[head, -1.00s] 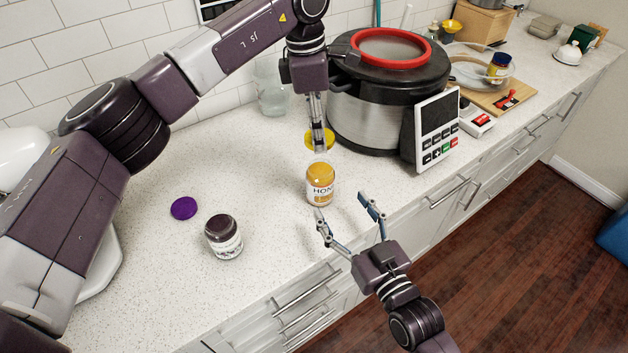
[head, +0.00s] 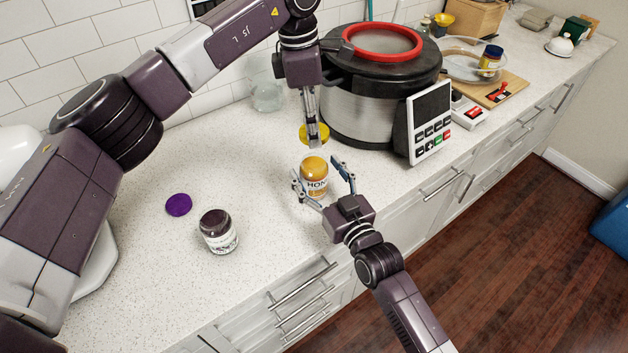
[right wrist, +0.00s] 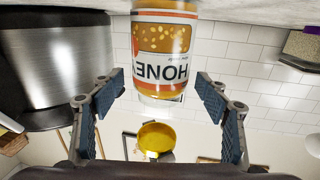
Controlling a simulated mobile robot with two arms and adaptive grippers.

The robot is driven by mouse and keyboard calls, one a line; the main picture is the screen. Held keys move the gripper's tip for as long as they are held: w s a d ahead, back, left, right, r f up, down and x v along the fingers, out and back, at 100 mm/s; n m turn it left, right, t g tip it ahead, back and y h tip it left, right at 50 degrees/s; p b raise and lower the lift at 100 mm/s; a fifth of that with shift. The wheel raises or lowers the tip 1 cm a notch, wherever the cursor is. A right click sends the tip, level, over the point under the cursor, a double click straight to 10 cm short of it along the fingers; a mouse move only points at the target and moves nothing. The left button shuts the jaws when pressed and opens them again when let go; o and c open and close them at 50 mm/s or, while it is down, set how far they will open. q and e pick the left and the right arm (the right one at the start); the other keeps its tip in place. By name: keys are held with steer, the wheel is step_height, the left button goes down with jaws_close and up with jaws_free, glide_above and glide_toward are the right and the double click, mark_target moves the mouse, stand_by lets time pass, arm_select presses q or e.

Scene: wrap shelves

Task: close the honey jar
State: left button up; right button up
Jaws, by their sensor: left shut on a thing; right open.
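The lid also appears in the right wrist view (right wrist: 160,138). My right gripper (head: 321,182) is open, with its fingers toward either side of the jar; the right wrist view shows gaps between the jar and both finger pads.
A large steel cooker (head: 355,112) stands close behind and right of the honey jar. The counter's front edge is near the jar.

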steer(key=shift+x, duration=0.85)
steer(key=c, duration=1.8)
arm_select(q)
glide_above(313, 161)
steer(key=shift+f, duration=2.5)
